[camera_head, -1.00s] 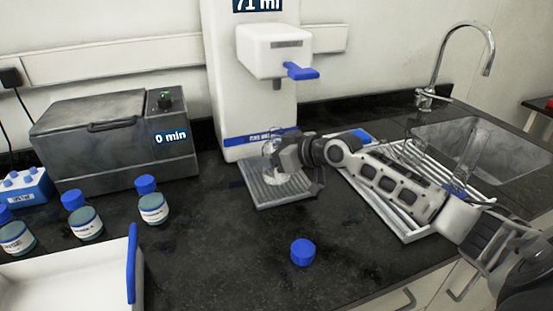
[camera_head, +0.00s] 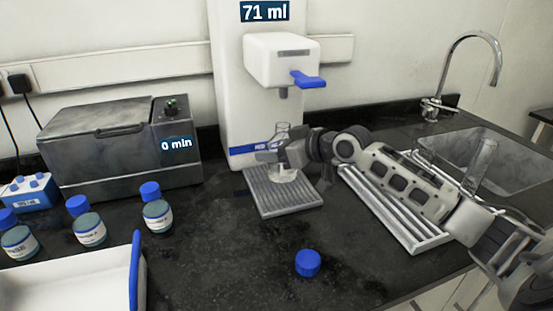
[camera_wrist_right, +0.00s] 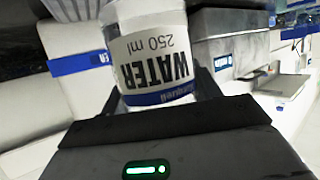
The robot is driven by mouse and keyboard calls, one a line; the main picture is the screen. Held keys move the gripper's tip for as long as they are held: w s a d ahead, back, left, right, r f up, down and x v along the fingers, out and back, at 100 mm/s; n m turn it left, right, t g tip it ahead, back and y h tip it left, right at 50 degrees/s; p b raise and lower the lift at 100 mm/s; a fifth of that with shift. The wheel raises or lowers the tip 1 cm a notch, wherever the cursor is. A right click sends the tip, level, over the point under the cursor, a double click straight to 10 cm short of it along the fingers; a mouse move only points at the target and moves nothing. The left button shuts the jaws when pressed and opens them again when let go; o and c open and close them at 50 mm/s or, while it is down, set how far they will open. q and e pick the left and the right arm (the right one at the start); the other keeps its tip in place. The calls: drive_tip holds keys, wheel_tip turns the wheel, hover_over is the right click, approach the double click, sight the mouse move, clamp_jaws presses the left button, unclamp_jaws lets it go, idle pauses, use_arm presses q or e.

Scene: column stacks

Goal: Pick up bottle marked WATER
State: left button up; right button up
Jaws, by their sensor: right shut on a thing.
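The bottle marked WATER (camera_wrist_right: 155,62) is clear with a white and blue label reading 250 ml, upside down in the right wrist view. In the head view the clear bottle (camera_head: 282,174) is at the dispenser's grey drip tray (camera_head: 284,205), its lower part over the tray. My right gripper (camera_head: 275,155) is shut on the bottle; in the wrist view its dark fingers (camera_wrist_right: 158,90) lie on both sides of it. I cannot tell whether the bottle touches the tray. My left gripper is not in view.
The white dispenser (camera_head: 240,100) shows 71 ml. A blue cap (camera_head: 307,263) lies on the dark counter. Several blue-capped bottles (camera_head: 158,216), a grey bath (camera_head: 110,150) and a white tray (camera_head: 137,285) are left. A drying rack (camera_head: 415,235) and sink (camera_head: 500,160) are right.

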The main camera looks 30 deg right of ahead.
drive_tip(key=s+r+b, duration=0.2)
drive_tip(key=s+r, duration=0.7)
drive_tip(key=s, duration=0.4)
drive_tip(key=shift+s+d+r, duration=0.35)
drive_tip(key=shift+s, duration=0.05)
idle(0.4)
drive_tip(key=shift+f, duration=0.1)
